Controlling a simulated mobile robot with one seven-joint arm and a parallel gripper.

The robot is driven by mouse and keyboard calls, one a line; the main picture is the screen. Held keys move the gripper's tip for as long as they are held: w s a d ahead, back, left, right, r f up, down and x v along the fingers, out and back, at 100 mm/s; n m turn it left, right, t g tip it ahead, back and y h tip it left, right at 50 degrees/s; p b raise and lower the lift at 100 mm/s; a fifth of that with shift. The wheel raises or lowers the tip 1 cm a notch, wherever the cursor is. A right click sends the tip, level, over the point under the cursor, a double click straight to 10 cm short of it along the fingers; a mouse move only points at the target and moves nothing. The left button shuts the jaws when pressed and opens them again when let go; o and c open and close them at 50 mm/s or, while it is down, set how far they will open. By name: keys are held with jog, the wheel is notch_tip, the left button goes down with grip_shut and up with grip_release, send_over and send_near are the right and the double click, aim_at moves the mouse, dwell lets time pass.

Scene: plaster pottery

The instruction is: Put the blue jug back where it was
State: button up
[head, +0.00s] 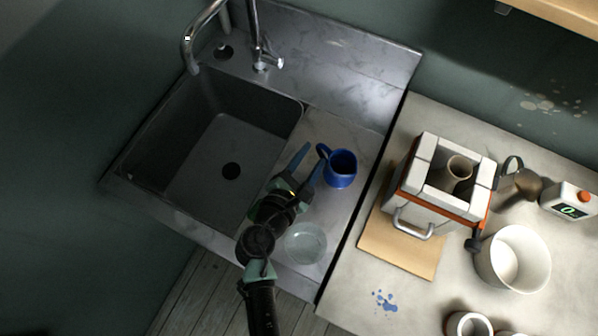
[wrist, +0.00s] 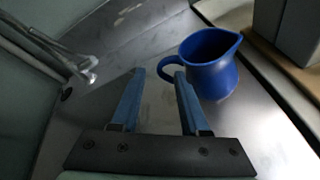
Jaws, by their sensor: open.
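The blue jug (head: 341,169) stands upright on the metal drainboard, right of the sink basin. Its handle points left, towards my gripper. My gripper (head: 312,158) is open, with blue fingers, just left of the jug near the handle. In the wrist view the jug (wrist: 211,65) is beyond and to the right of the fingertips, and its handle is close to the right finger of my gripper (wrist: 158,75). Nothing shows between the fingers. I cannot tell whether a finger touches the handle.
A clear glass bowl (head: 305,243) stands on the drainboard near my wrist. The sink basin (head: 205,170) and tap (head: 262,62) are left. On the right counter are a small kiln (head: 410,190) on a board (head: 375,240), a white bucket (head: 487,262) and a scale (head: 566,203).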

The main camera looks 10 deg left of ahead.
jog(key=v, duration=0.6)
jog(key=w+r+m+t, duration=0.2)
jog(key=w+r+m, duration=0.3)
jog(key=r, duration=0.5)
jog(key=w+d+r+m+t+y, duration=0.1)
jog(key=w+r+m, duration=0.35)
jog(key=r, duration=0.55)
jog(key=w+r+m+t, duration=0.2)
jog(key=w+r+m, duration=0.3)
jog(key=r, duration=0.5)
jog(key=s+d+r+m+t+y, duration=0.1)
jog(key=s+r+m+t, duration=0.2)
jog(key=r, duration=0.8)
jog(key=s+d+r+m+t+y, duration=0.1)
jog(key=s+r+m+t, duration=0.2)
jog(key=s+r, duration=0.3)
jog(key=s+d+r+m+t+y, duration=0.1)
jog(key=s+r+m+t, duration=0.2)
jog(key=r, duration=1.3)
jog(key=shift+s+r+m+y, duration=0.3)
jog(key=shift+s+m, duration=0.35)
jog(key=shift+m, duration=0.5)
jog(key=shift+f, duration=0.1)
